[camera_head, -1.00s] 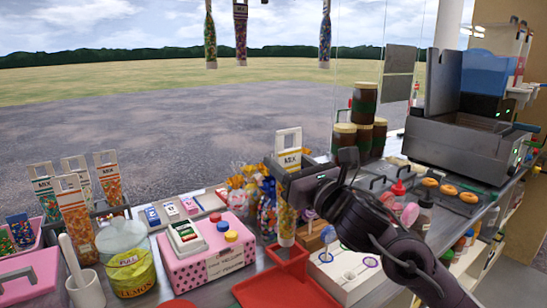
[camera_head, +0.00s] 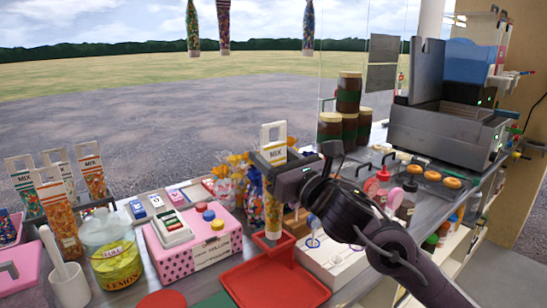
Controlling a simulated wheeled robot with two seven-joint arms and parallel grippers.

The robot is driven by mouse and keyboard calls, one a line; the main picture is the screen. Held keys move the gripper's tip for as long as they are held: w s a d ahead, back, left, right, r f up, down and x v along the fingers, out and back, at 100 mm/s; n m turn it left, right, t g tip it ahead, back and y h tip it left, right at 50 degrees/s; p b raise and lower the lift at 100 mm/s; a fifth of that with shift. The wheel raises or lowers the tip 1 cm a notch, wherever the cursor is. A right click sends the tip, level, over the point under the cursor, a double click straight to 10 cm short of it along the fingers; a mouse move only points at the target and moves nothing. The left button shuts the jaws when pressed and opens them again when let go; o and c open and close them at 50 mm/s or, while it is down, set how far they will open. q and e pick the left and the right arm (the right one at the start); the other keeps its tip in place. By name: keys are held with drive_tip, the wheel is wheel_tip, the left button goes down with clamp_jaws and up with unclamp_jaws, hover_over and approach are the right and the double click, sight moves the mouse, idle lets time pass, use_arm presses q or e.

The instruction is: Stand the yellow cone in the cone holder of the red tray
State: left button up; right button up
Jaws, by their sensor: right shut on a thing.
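The yellow cone (camera_head: 272,215) is a tall clear bag of sweets with a white MIX header on top. My right gripper (camera_head: 283,180) is shut on it below the header and holds it upright. The red tray (camera_head: 285,283) lies on the counter at the bottom middle, and its square cone holder (camera_head: 273,243) stands at its back edge. The cone's lower end is at the holder's mouth in this view. I cannot tell whether it is inside or just above. My left gripper is not in view.
A pink spotted box (camera_head: 190,255) stands left of the tray, and a white holder with round openings (camera_head: 330,262) stands right. Wrapped sweet bags (camera_head: 238,180) are close behind the cone. A lemon jar (camera_head: 113,255) and other cones stand at the left.

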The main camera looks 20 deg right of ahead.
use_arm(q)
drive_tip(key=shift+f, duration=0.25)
use_arm(e)
drive_tip(key=shift+s+f, duration=0.1)
drive_tip(key=shift+f+b, duration=0.1)
drive_tip(key=shift+b, duration=0.35)
drive_tip(key=shift+s+d, duration=0.25)
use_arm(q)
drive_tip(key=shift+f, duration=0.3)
